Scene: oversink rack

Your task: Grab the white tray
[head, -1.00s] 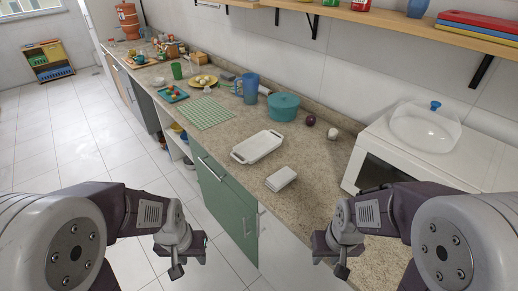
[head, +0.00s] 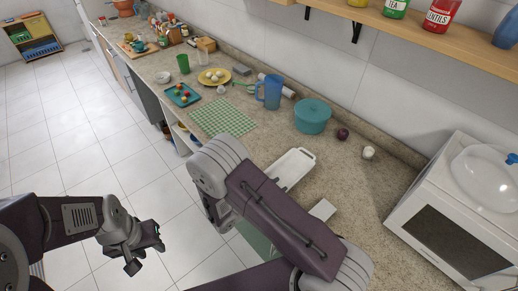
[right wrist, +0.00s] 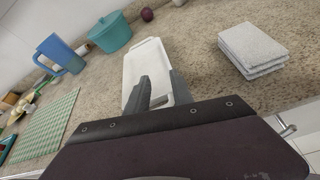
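The white tray (head: 294,168) lies on the speckled counter, partly hidden behind my right arm in the head view. In the right wrist view the tray (right wrist: 150,58) lies ahead of my right gripper (right wrist: 160,89). Its two fingers are apart, with the tray's near part showing between them; I cannot tell if they touch it. The right fingers are hidden behind my arm in the head view. My left gripper (head: 143,251) is open and empty over the floor, in front of the counter.
A stack of white square pieces (right wrist: 252,50) sits right of the tray. A teal pot (head: 312,117), a blue pitcher (head: 270,92) and a green checked cloth (head: 222,119) are behind and left. A white microwave (head: 450,235) stands at right, below a wooden shelf (head: 430,33).

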